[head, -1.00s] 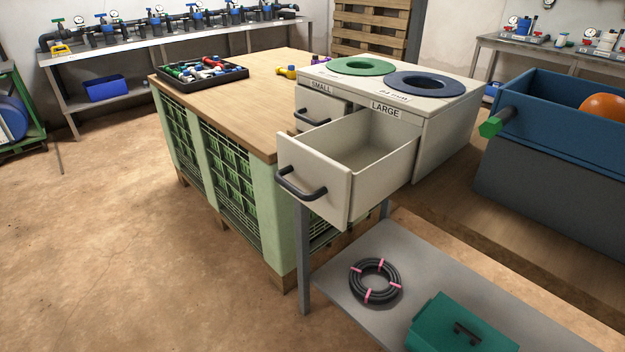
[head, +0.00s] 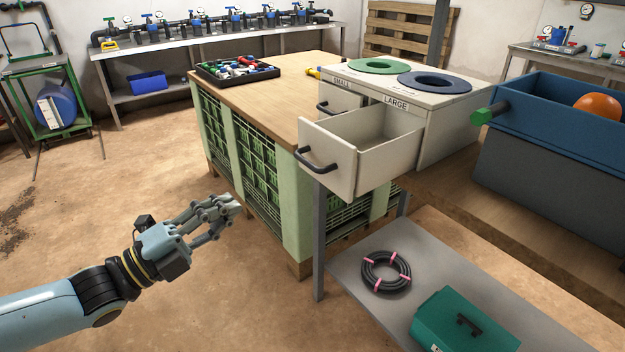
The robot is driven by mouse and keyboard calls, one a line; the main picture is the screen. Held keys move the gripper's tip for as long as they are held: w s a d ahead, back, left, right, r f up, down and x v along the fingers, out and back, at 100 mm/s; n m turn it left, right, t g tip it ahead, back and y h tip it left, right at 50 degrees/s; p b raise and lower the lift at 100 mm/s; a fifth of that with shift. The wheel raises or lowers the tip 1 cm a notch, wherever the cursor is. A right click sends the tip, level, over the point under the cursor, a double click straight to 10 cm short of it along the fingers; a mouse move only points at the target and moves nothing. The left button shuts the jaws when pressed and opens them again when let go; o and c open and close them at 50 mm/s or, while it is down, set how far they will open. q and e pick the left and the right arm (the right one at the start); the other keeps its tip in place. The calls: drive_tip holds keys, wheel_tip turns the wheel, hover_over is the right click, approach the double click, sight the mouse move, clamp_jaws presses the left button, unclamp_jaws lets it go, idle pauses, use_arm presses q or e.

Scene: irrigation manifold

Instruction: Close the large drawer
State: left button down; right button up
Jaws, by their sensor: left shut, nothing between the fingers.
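The large drawer (head: 330,164) is pulled well out of the white cabinet (head: 452,135), under the label LARGE. Its inside looks empty, and a dark bar handle (head: 317,160) is on its front. The small drawer (head: 343,100), to its left under the label SMALL, is partly hidden behind the large one, so I cannot tell how far out it is. My left gripper (head: 232,204) is in the lower left of the head view, shut and empty. It is left of the drawer front, lower in the picture and apart from it. My right gripper is not in view.
A wooden-topped workbench (head: 270,105) with a black parts tray (head: 238,80) stands behind. Below the drawer is a grey shelf (head: 432,250) with a coiled hose (head: 371,284) and a green toolbox (head: 450,335). A blue bin (head: 560,110) stands at right. Floor at left is free.

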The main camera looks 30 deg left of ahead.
use_arm(q)
approach(305, 162)
drive_tip(key=shift+m+g, duration=0.3)
drive_tip(key=shift+m, duration=0.1)
drive_tip(key=x, duration=0.7)
drive_tip(key=shift+a+r+p, duration=0.1)
drive_tip(key=shift+r+p, duration=0.2)
drive_tip(key=shift+p, duration=0.1)
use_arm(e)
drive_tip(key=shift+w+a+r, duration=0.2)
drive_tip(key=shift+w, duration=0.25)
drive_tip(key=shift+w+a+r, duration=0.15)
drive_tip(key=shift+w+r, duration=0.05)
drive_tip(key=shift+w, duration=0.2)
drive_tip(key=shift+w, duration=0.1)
use_arm(q)
drive_tip(key=shift+w, duration=0.1)
